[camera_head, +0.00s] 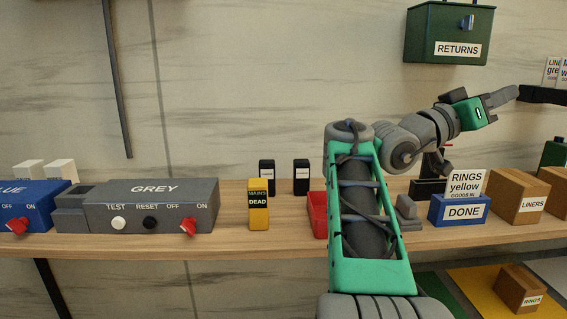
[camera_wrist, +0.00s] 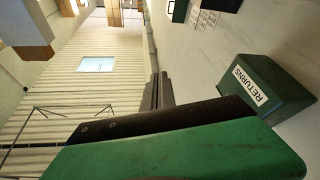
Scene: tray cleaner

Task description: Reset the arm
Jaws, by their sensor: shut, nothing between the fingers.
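My arm rises in front of the shelf in the head view and bends to the right. My gripper (camera_head: 541,94) is at the far right, held above the shelf and below and right of the green RETURNS box. The gripper touches nothing that I can see.
A green RETURNS box (camera_head: 447,34) hangs on the wall; it also shows in the wrist view (camera_wrist: 262,88). On the shelf (camera_head: 285,236) stand a grey switch box (camera_head: 150,206), a yellow MAINS DEAD block (camera_head: 259,212), a red tray (camera_head: 318,215), a blue DONE box (camera_head: 457,211) and cardboard boxes (camera_head: 518,198).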

